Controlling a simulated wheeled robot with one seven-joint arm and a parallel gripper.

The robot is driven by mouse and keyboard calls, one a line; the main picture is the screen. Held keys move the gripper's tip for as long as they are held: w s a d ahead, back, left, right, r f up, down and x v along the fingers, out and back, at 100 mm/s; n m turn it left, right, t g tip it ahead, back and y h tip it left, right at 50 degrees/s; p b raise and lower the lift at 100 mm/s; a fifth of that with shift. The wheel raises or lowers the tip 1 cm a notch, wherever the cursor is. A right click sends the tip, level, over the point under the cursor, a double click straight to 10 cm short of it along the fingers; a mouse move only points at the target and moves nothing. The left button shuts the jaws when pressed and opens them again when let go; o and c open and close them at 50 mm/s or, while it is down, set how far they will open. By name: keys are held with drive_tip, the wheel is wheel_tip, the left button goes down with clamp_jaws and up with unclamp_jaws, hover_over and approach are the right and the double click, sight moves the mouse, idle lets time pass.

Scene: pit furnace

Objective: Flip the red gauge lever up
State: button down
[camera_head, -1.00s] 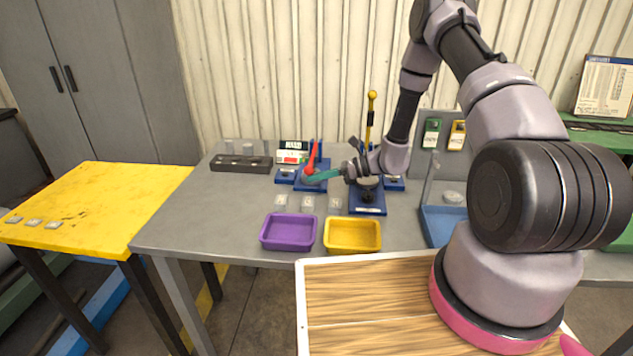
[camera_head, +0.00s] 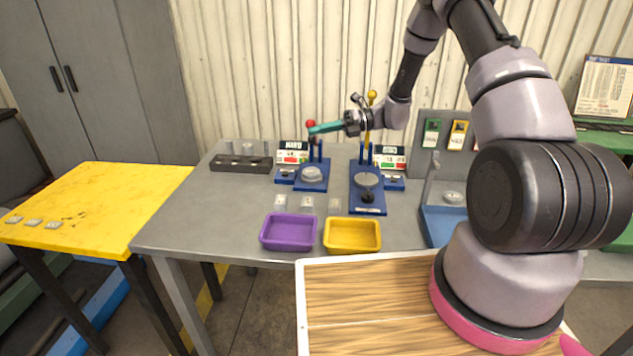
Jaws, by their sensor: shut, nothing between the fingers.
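The red gauge lever shows its red ball knob (camera_head: 310,124) at the top of its blue stand. The lever now stands up, with most of its shaft hidden behind my gripper. My gripper (camera_head: 316,129) has teal fingers, is shut and empty, and is at the knob, seeming to touch it or lie just in front of it. The blue gauge base (camera_head: 312,174) with its pale round disc sits below on the grey table. A display panel (camera_head: 292,153) stands beside it on the left.
A second gauge with a yellow knob (camera_head: 372,95) stands upright to the right, close behind my wrist. A purple tray (camera_head: 288,232), a yellow tray (camera_head: 352,236) and several small clear blocks are in front. A dark rack (camera_head: 241,163) lies left.

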drive_tip(key=shift+w+d+r, duration=0.2)
drive_tip(key=shift+w+r, duration=0.8)
drive_tip(key=shift+r, duration=0.15)
wheel_tip(320, 180, up, 10)
idle(0.3)
